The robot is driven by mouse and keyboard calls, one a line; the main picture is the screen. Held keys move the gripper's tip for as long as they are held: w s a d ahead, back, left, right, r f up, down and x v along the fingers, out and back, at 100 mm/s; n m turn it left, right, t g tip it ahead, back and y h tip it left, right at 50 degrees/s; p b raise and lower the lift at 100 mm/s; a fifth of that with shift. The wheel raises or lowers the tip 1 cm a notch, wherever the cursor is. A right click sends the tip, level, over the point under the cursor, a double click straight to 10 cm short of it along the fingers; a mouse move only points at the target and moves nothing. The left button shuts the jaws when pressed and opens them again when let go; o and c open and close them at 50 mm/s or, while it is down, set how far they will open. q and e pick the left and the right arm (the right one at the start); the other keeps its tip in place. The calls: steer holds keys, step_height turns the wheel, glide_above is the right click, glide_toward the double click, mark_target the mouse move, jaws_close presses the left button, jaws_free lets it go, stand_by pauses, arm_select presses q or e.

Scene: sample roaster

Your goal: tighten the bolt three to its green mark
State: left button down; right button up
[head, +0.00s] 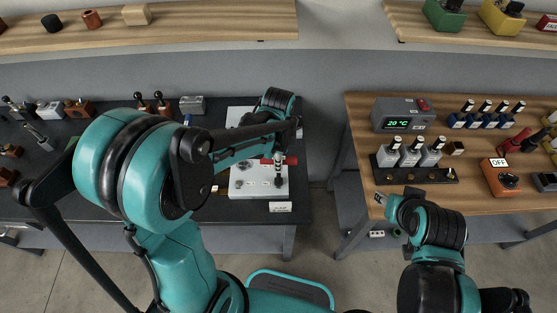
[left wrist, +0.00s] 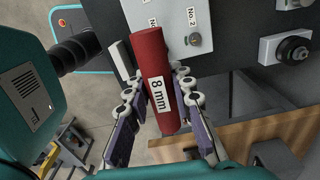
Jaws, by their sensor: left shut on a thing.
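My left gripper (left wrist: 160,105) is shut on a red tool handle labelled "8 mm" (left wrist: 154,75). In the head view the red handle (head: 291,160) shows beside my left gripper (head: 277,160), over the white bolt block (head: 245,192) on the dark bench. In the left wrist view the block (left wrist: 175,18) shows a "No. 2" label and a bolt head (left wrist: 194,39) near the handle's upper end. Bolt three and its green mark cannot be made out. The tool's working end is hidden. My right gripper (head: 381,199) is low in front of the wooden table; its fingers are unclear.
The dark bench (head: 225,208) holds several small tools and blocks at left. The wooden table (head: 400,207) at right carries a temperature display (head: 403,115), bottles in a black rack (head: 415,175) and an orange switch box (head: 500,178). A floor gap separates them.

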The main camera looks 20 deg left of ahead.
arm_select(q)
steer(key=shift+r, duration=0.1)
steer(key=shift+r+p, duration=1.2)
steer(key=shift+r, duration=0.4)
step_height(320, 180, up, 5)
steer(key=p, duration=0.3)
steer(key=shift+p, duration=0.4)
